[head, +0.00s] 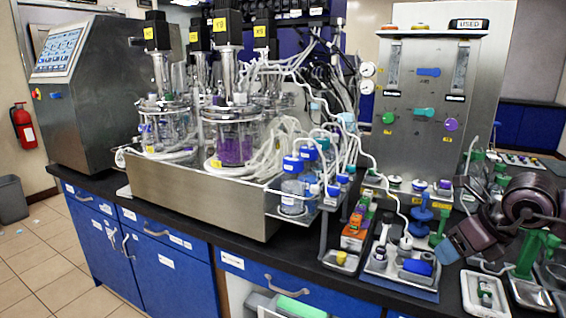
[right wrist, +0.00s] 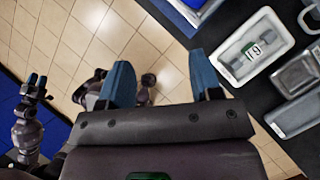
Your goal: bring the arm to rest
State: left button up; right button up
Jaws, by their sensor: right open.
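My right gripper (head: 462,243) hangs at the right of the bench in the head view, above the small trays near the front edge. In the right wrist view its two blue fingers (right wrist: 163,75) stand wide apart with nothing between them. Below them are tiled floor and, to the right, the dark bench edge. That left gripper does not show in the head view.
A steel panel (head: 440,110) stands behind the right side. A white tray (right wrist: 252,48) holds a small part labelled 6 or 9. Tiled floor (right wrist: 70,40) is open beyond the bench.

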jog(key=w+a+r+m+t+y, duration=0.1)
jog(key=a+r+m+t+y, duration=0.2)
jog(key=a+y, duration=0.3)
jog(key=w+a+r+m+t+y, duration=0.1)
jog(key=a+r+m+t+y, duration=0.15)
jog(key=a+y, duration=0.35)
jog(key=s+d+f+m+t+h+p, duration=0.15)
jog(key=s+f+m+t+h, duration=0.35)
jog(key=f+m, duration=0.6)
jog(key=s+d+f+m+h+p, duration=0.1)
jog(key=s+d+f+m+h, duration=0.15)
jog(key=f+m+h, duration=0.7)
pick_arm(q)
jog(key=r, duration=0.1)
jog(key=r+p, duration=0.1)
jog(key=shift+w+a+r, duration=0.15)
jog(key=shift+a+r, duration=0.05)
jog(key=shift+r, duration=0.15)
pick_arm(e)
jog(key=s+f+m+g, duration=0.2)
jog(key=s+f+m, duration=0.4)
jog(key=s, duration=0.4)
jog(key=s+a+f+m+g, duration=0.1)
jog(key=s+f+m+g, duration=0.1)
jog(key=s+f+m, duration=0.4)
jog(key=s+f, duration=0.3)
jog(key=s, duration=0.2)
jog(key=shift+a+f+g, duration=0.15)
jog(key=shift+f+g, duration=0.15)
jog(key=shift+g, duration=0.05)
